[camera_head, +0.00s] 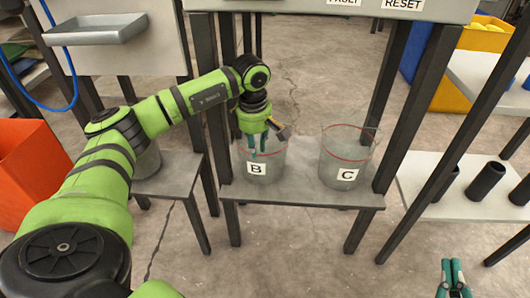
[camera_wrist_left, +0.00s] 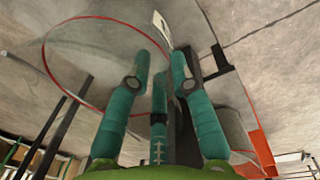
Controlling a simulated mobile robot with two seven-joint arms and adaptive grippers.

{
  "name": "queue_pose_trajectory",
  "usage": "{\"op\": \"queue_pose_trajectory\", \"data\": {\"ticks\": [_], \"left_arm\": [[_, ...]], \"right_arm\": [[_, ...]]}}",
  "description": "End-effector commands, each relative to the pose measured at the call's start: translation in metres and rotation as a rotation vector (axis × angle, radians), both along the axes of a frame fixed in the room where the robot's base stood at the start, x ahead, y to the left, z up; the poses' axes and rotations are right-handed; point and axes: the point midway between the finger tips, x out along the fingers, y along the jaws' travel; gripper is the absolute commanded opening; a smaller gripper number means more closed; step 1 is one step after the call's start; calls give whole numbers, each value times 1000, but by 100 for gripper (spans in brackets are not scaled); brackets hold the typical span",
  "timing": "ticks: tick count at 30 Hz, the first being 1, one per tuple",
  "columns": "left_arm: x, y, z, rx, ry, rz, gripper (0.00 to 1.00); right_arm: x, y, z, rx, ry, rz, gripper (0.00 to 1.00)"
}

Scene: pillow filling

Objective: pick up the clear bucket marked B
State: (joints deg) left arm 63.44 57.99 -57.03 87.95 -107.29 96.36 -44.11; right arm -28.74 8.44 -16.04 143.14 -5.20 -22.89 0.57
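The clear bucket marked B (camera_head: 268,165) stands upright on a low grey shelf, with a red line near its rim and a white B label on its front. My left gripper (camera_head: 258,144) points down at the bucket's rim, its teal fingers overlapping the upper front wall. In the left wrist view, the bucket's wall and red line (camera_wrist_left: 95,50) fill the upper left. The spread fingers (camera_wrist_left: 160,75) are open around the near edge close to the white label; contact is unclear. My right gripper (camera_head: 452,275) is open and empty at the lower right.
A clear bucket marked C (camera_head: 345,160) stands just right of B on the same shelf (camera_head: 300,193). Another bucket (camera_head: 148,163) stands on a left-hand table, partly behind my arm. Dark table legs flank the shelf. Dark cups (camera_head: 487,180) stand on a white shelf at right.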

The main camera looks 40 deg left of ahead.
Motion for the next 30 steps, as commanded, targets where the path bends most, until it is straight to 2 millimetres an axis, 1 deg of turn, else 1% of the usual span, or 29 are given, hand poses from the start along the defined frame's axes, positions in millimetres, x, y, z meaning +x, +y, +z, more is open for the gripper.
{"op": "queue_pose_trajectory", "data": {"ticks": [1, 4, 11, 12, 13, 14, 30], "left_arm": [[0, 0, -4, 0, 1, 0, 22], [0, 0, -7, 0, 0, 0, 22], [1, 0, -7, 0, 0, 0, 22], [1, 0, -7, 0, 0, 0, 14], [1, 0, -7, 0, 0, 0, 2], [1, 0, -7, -1, 0, 0, 0], [1, 0, -3, -1, -3, 0, 0]], "right_arm": [[0, 2, 4, 6, -26, 5, 0], [-1, 3, 11, 14, -58, 10, 0], [-1, 4, 13, 17, -66, 10, 0], [-1, 4, 13, 17, -65, 10, 0], [-1, 4, 13, 17, -65, 10, 0], [-1, 4, 13, 17, -65, 10, 0], [-1, 3, 11, 13, -51, 8, 0]]}}
